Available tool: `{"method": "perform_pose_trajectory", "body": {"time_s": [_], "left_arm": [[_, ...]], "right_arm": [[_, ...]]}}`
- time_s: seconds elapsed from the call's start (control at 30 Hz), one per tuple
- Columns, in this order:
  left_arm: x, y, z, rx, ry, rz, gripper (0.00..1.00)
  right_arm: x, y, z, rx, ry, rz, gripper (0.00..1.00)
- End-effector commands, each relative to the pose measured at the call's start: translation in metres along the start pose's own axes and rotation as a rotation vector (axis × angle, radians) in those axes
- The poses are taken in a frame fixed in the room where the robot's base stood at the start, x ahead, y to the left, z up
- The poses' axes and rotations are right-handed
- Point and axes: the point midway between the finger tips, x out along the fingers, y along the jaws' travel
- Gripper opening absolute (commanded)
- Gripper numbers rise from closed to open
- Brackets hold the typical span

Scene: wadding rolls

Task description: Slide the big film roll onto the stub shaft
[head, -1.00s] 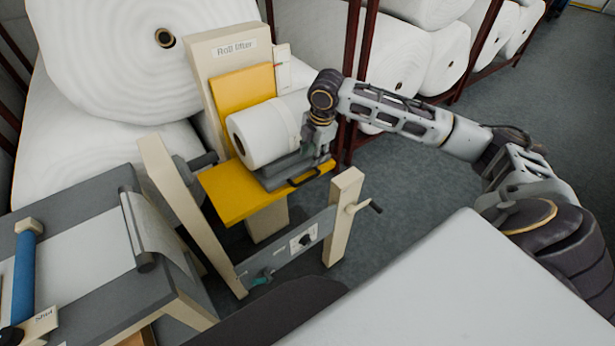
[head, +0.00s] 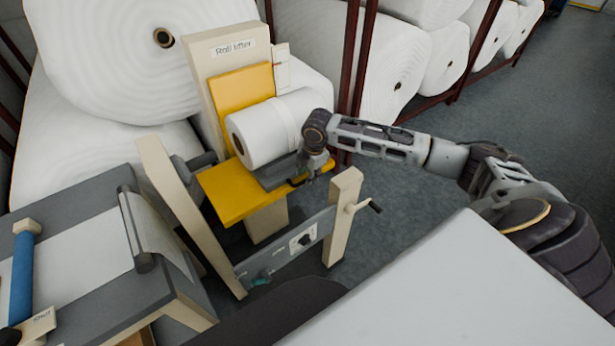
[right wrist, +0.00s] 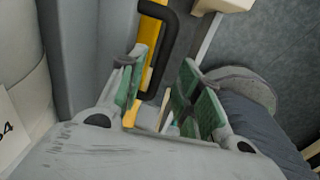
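The big film roll (head: 262,135) is white and lies on its side in a grey cradle (head: 272,172) on the yellow platform (head: 235,196) of the roll lifter. Its round end faces left, toward the frame. The grey stub shaft (head: 202,160) sticks out from the cream upright, to the left of the roll and apart from it. My right gripper (head: 314,172) is low at the cradle's right end, by its black handle. In the right wrist view, the green-padded fingers (right wrist: 162,75) are apart, with the handle (right wrist: 165,45) between or just beyond them. My left gripper is out of view.
The cream frame upright (head: 343,215) with a crank (head: 370,206) stands just in front of my right gripper. A grey crossbar (head: 290,250) joins the two uprights. A grey bench (head: 85,260) is at left. Racks of large white rolls (head: 445,55) stand behind. The floor at right is clear.

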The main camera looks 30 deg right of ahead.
Motion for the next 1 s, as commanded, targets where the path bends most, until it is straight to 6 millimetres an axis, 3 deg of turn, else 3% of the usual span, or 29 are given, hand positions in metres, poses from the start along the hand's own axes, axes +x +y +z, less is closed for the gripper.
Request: {"method": "perform_pose_trajectory", "body": {"time_s": [0.2, 0.57, 0.83, 1.0], "left_arm": [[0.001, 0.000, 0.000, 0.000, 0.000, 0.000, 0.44], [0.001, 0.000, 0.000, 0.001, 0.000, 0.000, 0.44], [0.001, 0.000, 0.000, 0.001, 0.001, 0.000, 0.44], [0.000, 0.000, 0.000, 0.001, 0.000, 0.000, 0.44]], "right_arm": [[0.015, 0.000, 0.000, -0.001, -0.001, 0.000, 0.34], [0.018, 0.000, 0.000, -0.001, -0.001, 0.000, 0.34], [0.017, 0.000, 0.000, -0.001, -0.001, 0.000, 0.00], [0.017, 0.000, 0.000, -0.001, -0.001, 0.000, 0.00]]}}
